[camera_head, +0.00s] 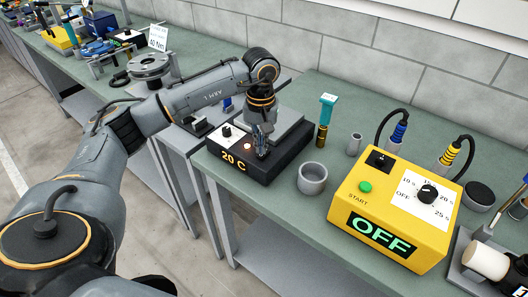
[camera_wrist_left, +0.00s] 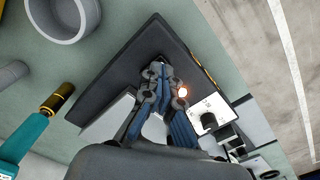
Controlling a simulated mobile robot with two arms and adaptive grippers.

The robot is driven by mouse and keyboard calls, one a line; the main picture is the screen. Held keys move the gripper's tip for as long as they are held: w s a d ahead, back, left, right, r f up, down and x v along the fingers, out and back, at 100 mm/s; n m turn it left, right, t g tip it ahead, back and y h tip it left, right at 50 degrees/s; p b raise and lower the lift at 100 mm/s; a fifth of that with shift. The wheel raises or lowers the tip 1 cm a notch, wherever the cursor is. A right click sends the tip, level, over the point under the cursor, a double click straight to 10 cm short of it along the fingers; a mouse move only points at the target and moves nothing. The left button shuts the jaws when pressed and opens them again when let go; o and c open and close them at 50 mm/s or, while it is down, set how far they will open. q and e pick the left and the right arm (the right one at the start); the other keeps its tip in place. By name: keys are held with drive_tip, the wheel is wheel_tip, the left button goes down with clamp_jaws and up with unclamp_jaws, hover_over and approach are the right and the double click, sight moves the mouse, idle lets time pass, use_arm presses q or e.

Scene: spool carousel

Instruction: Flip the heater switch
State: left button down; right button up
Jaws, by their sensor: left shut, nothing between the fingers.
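The heater (camera_head: 258,170) is a black box on the green bench, with "20 C" in yellow on its front. The heater also shows in the left wrist view (camera_wrist_left: 125,62), with the lit light (camera_wrist_left: 182,92) next to my fingers. My left gripper (camera_head: 262,153) points down onto the heater's top, right of the light, shut and empty. I cannot tell whether the tips touch. No switch is clearly visible; the fingers hide that spot. My right gripper is not in view.
A grey cup (camera_head: 312,178) stands just right of the heater, with a teal-topped tool (camera_head: 325,118) behind it. A yellow control box (camera_head: 385,222) reading "OFF" stands further right. A grey round fixture (camera_head: 150,68) is at the back left.

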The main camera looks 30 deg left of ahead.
use_arm(q)
drive_tip(key=shift+r+p, duration=1.55)
drive_tip(key=shift+r, duration=1.45)
